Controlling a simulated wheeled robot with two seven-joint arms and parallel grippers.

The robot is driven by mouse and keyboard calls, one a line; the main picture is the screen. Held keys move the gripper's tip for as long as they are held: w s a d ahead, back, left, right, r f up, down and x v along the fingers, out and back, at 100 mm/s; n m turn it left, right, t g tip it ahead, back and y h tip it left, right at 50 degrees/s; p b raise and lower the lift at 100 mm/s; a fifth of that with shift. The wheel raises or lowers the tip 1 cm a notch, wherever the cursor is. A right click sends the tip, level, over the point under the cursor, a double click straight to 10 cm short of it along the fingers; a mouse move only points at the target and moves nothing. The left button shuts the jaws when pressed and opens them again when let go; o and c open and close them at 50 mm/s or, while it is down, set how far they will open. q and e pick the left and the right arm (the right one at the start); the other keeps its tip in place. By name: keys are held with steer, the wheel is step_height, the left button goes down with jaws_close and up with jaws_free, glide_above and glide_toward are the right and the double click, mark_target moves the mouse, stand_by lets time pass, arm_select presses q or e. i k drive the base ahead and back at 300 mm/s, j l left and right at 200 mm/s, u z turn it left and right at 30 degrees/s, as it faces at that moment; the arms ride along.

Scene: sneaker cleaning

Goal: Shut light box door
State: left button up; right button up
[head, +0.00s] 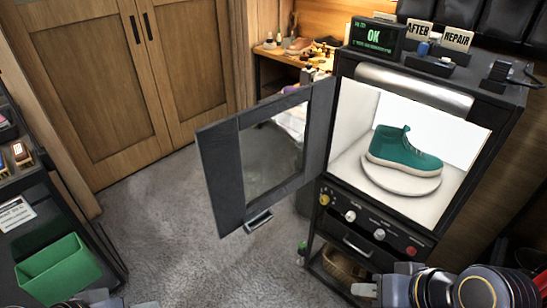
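The light box (478,160) stands at the right, with a dark frame and a bright white inside. Its door (222,170), a dark frame around a clear pane, stands wide open, swung out to the left from the box's left edge. A handle (258,222) sits at the door's lower edge. A green sneaker (395,147) rests on a round white turntable (400,185) inside. My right gripper (385,280) is at the bottom right, below the box's front panel, apart from the door; it looks open and empty. My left gripper (122,302) barely shows at the bottom left edge.
Knobs and buttons (380,234) line the panel under the box opening. A display reading OK (376,36) and small signs stand on top. A dark cart with a green bin (58,270) is at left. Carpet (180,225) lies clear between cart and door.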

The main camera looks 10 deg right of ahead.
mark_target(218, 145)
steer(key=k+z, duration=0.15)
steer(key=z, duration=0.25)
steer(key=k+z, duration=0.15)
steer(key=z, duration=0.3)
steer(key=k+l+z, duration=0.1)
steer(key=z, duration=0.3)
steer(key=j+z, duration=0.3)
steer(key=j, duration=0.35)
steer(key=j+z, duration=0.3)
steer(key=j, duration=0.4)
steer(key=k+j+z, duration=0.15)
steer(key=j+z, duration=0.15)
steer(key=j, duration=0.35)
steer(key=k+j, duration=0.1)
steer(key=j, duration=0.4)
steer(key=k+j, duration=0.1)
steer(key=j, duration=0.35)
steer(key=k+j, duration=0.1)
steer(key=j, duration=0.4)
